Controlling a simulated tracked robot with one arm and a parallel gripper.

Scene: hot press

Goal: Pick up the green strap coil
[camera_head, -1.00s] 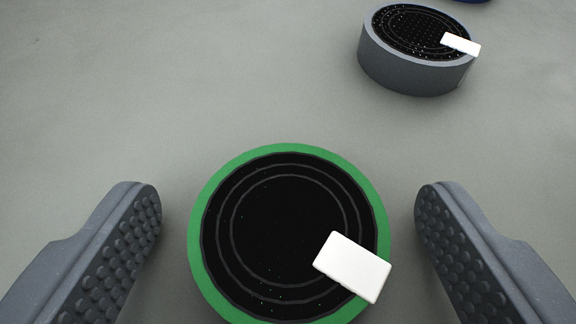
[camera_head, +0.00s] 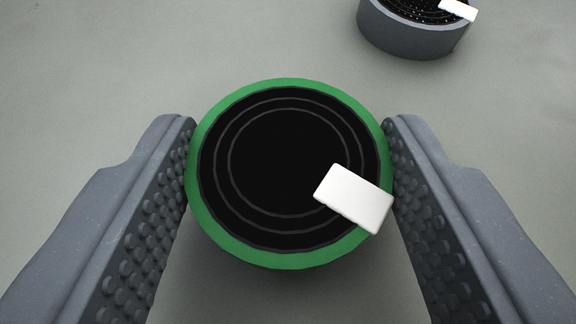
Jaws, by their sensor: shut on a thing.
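The green strap coil (camera_head: 287,259) is in the middle of the camera_head view. It is a round coil with a green outer rim, a black top with ring lines, and a white block-shaped tag on its right side. My gripper (camera_head: 290,130) has one studded grey finger on each side of the coil. Both fingers touch its green rim at left and right, so it is shut on the coil. The coil's underside is hidden, and I cannot tell whether it is clear of the surface.
A grey coil (camera_head: 410,38) with a black top and a white tag stands at the upper right, apart from my gripper and cut off by the top edge. The grey surface (camera_head: 100,70) at the upper left is bare.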

